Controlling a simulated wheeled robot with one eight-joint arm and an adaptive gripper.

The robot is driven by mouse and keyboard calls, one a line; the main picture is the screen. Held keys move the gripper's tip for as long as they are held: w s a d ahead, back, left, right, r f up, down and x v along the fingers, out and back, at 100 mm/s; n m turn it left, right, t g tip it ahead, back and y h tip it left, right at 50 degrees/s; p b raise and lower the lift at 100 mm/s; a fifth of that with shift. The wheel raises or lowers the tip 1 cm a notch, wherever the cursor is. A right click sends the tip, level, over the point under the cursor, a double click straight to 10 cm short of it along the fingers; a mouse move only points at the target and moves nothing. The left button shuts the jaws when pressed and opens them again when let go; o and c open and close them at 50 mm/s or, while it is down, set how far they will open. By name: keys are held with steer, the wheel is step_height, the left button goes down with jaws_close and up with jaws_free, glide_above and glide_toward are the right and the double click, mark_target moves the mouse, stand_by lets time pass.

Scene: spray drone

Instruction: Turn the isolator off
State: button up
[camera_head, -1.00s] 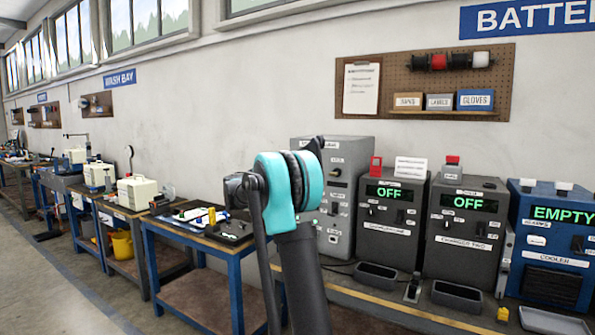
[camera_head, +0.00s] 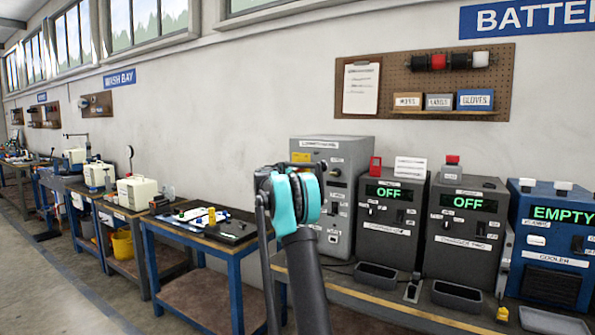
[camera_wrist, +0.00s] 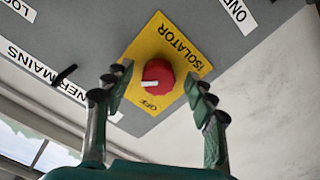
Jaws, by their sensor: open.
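The isolator is a round red knob (camera_wrist: 158,77) on a yellow plate (camera_wrist: 165,42) marked ISOLATOR, with OFF printed near the plate's lower corner in the wrist view. A white mark on the knob points toward the picture's left, not straight at OFF. In the head view the yellow plate (camera_head: 302,157) shows at the upper left of the tall grey cabinet (camera_head: 345,178). My gripper (camera_wrist: 158,76) is open, its fingers on either side of the knob in the wrist view. No contact is visible. In the head view the fingers are hidden behind my arm.
Two dark grey chargers (camera_head: 392,225) reading OFF and a blue cooler (camera_head: 548,250) reading EMPTY stand right of the cabinet. Trays (camera_head: 375,276) line the bench front. A blue-framed table (camera_head: 195,240) stands left. A pegboard (camera_head: 425,85) hangs above.

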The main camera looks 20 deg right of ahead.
steer(key=shift+w+d, duration=0.2)
steer(key=shift+d, duration=0.1)
steer(key=shift+c, duration=0.5)
steer(key=c, duration=1.1)
steer(key=shift+o, duration=0.2)
steer(key=shift+n, duration=0.4)
steer(key=n, duration=1.7)
steer(key=shift+r, duration=0.35)
steer(key=shift+s, duration=0.1)
